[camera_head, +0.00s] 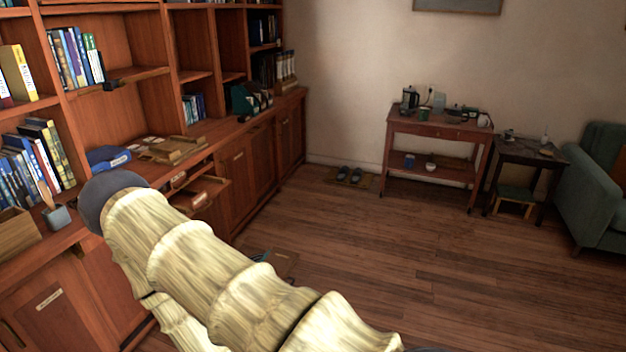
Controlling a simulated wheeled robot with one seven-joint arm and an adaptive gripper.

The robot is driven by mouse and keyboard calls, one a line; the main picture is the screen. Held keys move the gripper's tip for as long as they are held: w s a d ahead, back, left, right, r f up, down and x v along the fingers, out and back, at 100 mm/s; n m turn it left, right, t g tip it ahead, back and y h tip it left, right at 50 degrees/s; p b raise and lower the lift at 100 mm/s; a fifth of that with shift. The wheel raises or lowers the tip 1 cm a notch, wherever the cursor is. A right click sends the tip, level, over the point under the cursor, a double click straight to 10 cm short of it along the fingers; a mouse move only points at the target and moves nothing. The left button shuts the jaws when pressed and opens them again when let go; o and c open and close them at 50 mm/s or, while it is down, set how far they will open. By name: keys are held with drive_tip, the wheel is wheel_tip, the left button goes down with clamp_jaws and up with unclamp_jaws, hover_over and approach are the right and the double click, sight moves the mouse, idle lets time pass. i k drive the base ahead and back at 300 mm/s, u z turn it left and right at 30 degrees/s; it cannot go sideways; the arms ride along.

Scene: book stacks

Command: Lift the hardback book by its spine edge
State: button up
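Several upright books stand in the shelves at left: a blue and green group (75,58), a yellow one (18,72) at the left edge and a lower group (35,160). A blue book-like item (108,158) lies flat on the cabinet counter, with a pale label on its near edge. I cannot tell which of these is the task's hardback book. My pale, wood-patterned arm crosses the lower left of the view and ends in a dark rounded cap in front of the counter. I cannot make out my gripper or its fingers.
A wooden tray (178,150) and a pen cup (57,216) stand on the counter. An open drawer (203,196) juts out below it. A reddish side table (436,128), a dark small table (527,152) and a green armchair (592,190) stand at right.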

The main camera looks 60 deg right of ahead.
sight(283, 261)
drive_tip(key=z, duration=1)
drive_tip(key=i, duration=1.15)
drive_tip(key=z, duration=0.65)
drive_tip(key=i, duration=0.85)
drive_tip(key=z, duration=0.9)
